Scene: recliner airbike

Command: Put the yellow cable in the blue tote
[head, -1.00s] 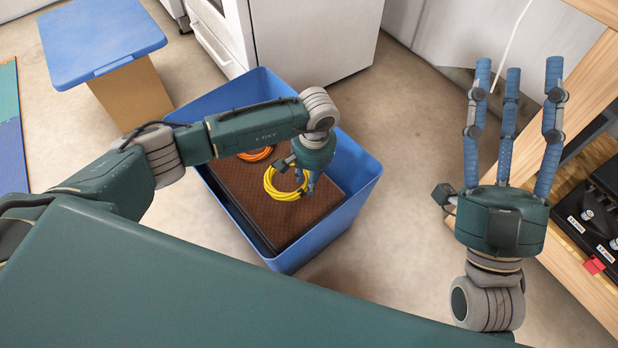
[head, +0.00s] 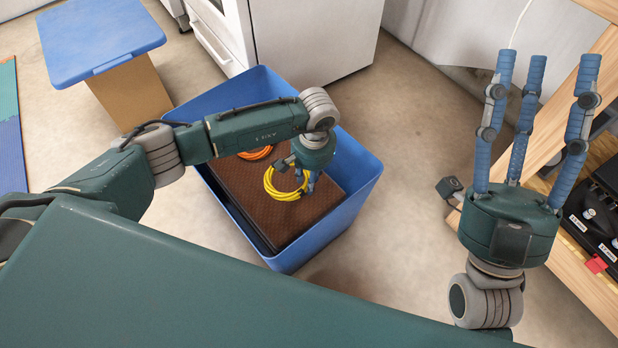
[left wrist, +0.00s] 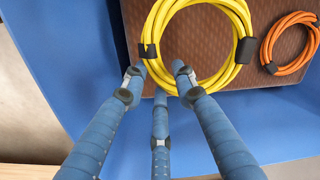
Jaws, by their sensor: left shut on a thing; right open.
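The yellow cable (head: 269,187) is a coil, seen inside the blue tote (head: 335,222) over a brown textured surface. My left gripper (head: 306,183) reaches down into the tote and is shut on the coil's near edge. In the left wrist view the coil (left wrist: 153,27) has black ties, and the fingers (left wrist: 158,78) meet at its lower left part. I cannot tell whether the coil touches the brown surface. My right gripper (head: 548,70) is open and empty, fingers pointing up, to the right of the tote.
An orange cable coil (head: 257,153) lies on the brown surface (head: 238,192) in the tote. A blue-topped box (head: 101,40) stands at the upper left. A white appliance (head: 310,38) is behind the tote. A wooden frame (head: 590,285) with black items stands at the right. Floor is clear right of the tote.

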